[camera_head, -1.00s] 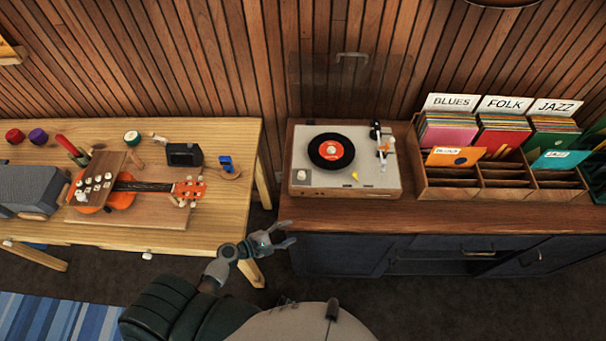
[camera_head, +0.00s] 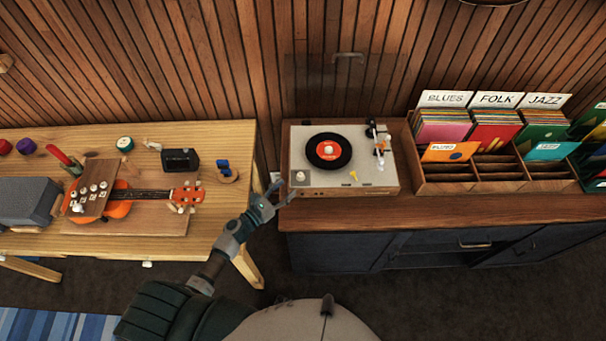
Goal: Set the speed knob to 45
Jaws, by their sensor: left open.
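The record player (camera_head: 375,180) sits on the left end of the dark cabinet, with a black record (camera_head: 328,151) with a red label on its platter. A small pale round knob (camera_head: 300,177) is at its front left corner; I take it for the speed knob, but its markings are too small to read. A small yellow piece (camera_head: 353,175) is near the front middle of the deck. My left gripper (camera_head: 280,190) is open and empty, just left of the player's front left corner, close to the knob. I cannot tell if it touches the player. My right gripper is not in view.
A record crate (camera_head: 425,186) with BLUES, FOLK and JAZZ dividers stands right of the player. A wooden table (camera_head: 215,207) on the left holds an orange ukulele (camera_head: 118,208) and small items. A gap separates table and cabinet (camera_head: 330,252).

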